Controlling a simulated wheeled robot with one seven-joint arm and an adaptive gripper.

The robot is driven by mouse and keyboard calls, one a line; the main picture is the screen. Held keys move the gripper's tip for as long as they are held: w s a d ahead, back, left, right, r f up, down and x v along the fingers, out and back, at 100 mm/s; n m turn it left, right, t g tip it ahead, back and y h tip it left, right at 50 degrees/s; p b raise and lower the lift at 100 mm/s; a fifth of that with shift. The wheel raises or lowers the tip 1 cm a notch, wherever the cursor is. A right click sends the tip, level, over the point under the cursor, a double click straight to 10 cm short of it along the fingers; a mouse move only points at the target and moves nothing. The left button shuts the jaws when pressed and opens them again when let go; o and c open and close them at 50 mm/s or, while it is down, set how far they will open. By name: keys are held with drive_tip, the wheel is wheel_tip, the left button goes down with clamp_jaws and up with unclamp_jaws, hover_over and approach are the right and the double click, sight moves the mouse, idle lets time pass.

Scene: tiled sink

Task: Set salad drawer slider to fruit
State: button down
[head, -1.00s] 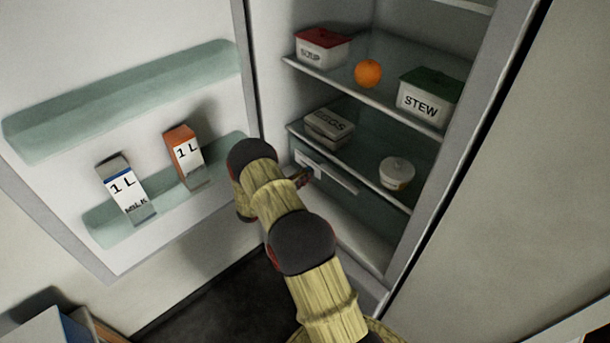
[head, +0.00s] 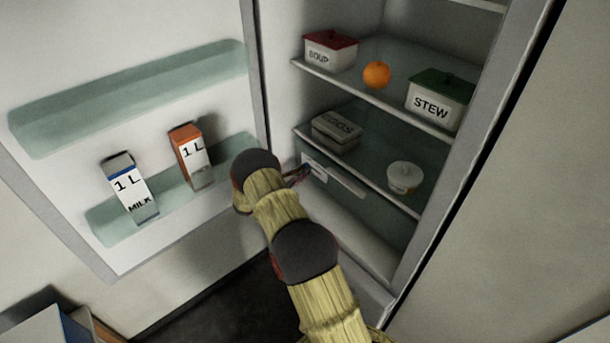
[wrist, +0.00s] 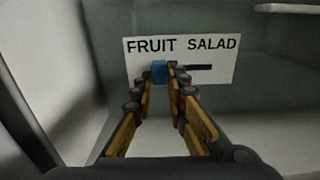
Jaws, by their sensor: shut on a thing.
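The salad drawer's white label plate (wrist: 218,74) reads FRUIT on its left and SALAD on its right in the wrist view. A dark slot (wrist: 198,67) runs below the words. The blue slider knob (wrist: 159,71) is at the left part of the plate, under the word FRUIT. My gripper (wrist: 160,75) has its fingertips on both sides of the knob and is shut on it. In the head view my gripper (head: 298,173) reaches the drawer front's left part, and the plate (head: 315,164) is partly hidden behind it.
The open fridge door (head: 60,195) stands at the left with two cartons on its shelf. Above the drawer, a shelf holds an eggs box (head: 336,132) and a round white pot (head: 404,178). Higher up are soup (head: 330,53) and stew (head: 437,97) boxes and an orange (head: 376,74).

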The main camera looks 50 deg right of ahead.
drive_tip(key=shift+w+r, duration=0.1)
drive_tip(key=shift+w, duration=0.15)
drive_tip(key=c, duration=2)
unclamp_jaws()
drive_tip(key=shift+w, duration=0.1)
drive_tip(key=shift+c, duration=0.2)
drive_tip(key=shift+o, duration=1.2)
drive_tip(key=shift+o, duration=0.2)
drive_tip(key=w+a, duration=0.1)
drive_tip(key=a, duration=1.1)
